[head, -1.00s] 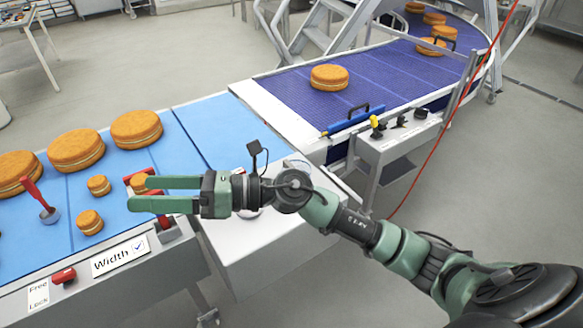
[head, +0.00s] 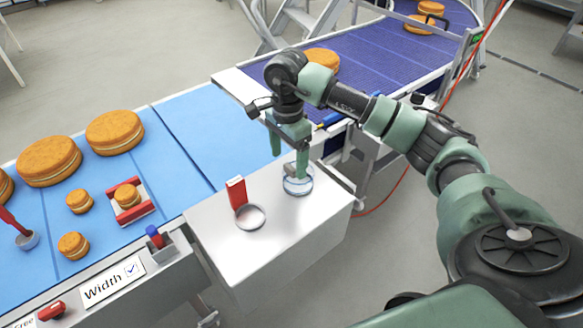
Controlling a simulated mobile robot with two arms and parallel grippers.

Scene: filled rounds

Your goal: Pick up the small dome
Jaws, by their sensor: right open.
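The small dome (head: 298,187) looks like a clear, glassy round piece on the white metal top, near its back right edge. My right gripper (head: 289,162) points down over it with its two fingers apart. One finger overlaps the dome's upper part in the picture; the other is to its left and farther up. I cannot tell whether a finger touches the dome. The gripper holds nothing that I can see. My left gripper is not in view.
A ring-shaped piece (head: 251,217) with a red handle (head: 236,192) lies left of the dome on the white top (head: 262,252). Several filled rounds stand on the blue belt at left, one small round (head: 127,196) between red jaws. A purple belt (head: 386,62) runs behind.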

